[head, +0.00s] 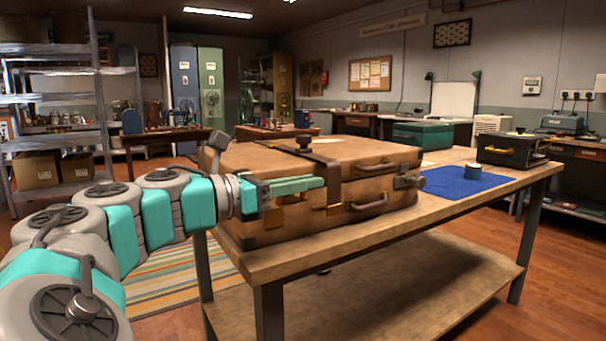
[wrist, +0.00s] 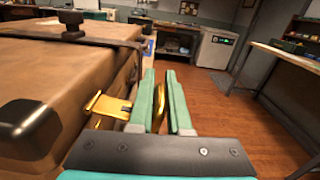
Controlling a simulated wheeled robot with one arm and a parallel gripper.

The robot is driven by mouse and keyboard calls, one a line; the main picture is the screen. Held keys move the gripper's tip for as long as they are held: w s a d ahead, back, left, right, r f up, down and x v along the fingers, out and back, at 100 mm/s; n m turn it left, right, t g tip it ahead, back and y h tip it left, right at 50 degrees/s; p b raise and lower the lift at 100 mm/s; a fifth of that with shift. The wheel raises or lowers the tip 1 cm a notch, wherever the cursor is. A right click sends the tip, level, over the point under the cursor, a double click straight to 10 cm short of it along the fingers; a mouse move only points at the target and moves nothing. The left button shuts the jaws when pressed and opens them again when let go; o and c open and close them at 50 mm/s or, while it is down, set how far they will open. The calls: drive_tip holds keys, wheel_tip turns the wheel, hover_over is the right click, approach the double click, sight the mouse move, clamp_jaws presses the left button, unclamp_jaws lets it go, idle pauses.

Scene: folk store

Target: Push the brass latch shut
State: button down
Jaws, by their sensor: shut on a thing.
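A large brown suitcase (head: 330,155) lies flat on the wooden table. A brass latch (wrist: 108,105) sticks out from its front side in the wrist view, just left of my fingers. My gripper (wrist: 160,75) is shut on a curved brass piece (wrist: 161,108), which shows between the two green fingers. I cannot tell whether this piece is part of the latch. In the head view, my gripper (head: 321,183) reaches along the front of the case. Brass parts (head: 334,209) show just below the fingers there. The fingers partly hide the case front.
A dark strap with a knob (head: 304,143) crosses the case lid, and a handle (head: 370,200) stands out from its front. Open floor (wrist: 215,95) lies in front.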

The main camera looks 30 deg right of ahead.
drive_tip(key=shift+s+f+m+p, duration=0.2)
drive_tip(key=shift+f+m+p, duration=0.4)
drive_tip(key=shift+m, duration=0.6)
wheel_tip(320, 180, down, 3)
drive_tip(key=m, duration=0.1)
drive_tip(key=m+b, duration=0.1)
drive_tip(key=m, duration=0.1)
drive_tip(key=shift+w+r+m, duration=0.15)
drive_tip(key=shift+m, duration=0.15)
drive_tip(key=shift+w+f+m+b, duration=0.35)
drive_tip(key=shift+f+m+b, duration=0.2)
drive_tip(key=shift+m, duration=0.6)
drive_tip(key=shift+w+f+m+b, duration=0.4)
drive_tip(key=shift+f+m+b, duration=0.15)
drive_tip(key=shift+m, duration=0.55)
drive_tip(key=shift+w+f+m+b, duration=0.4)
drive_tip(key=shift+f+m, duration=0.25)
drive_tip(key=shift+m, duration=0.5)
drive_tip(key=c, duration=0.9)
unclamp_jaws()
drive_tip(key=shift+r, duration=0.1)
drive_tip(key=shift+a, duration=0.15)
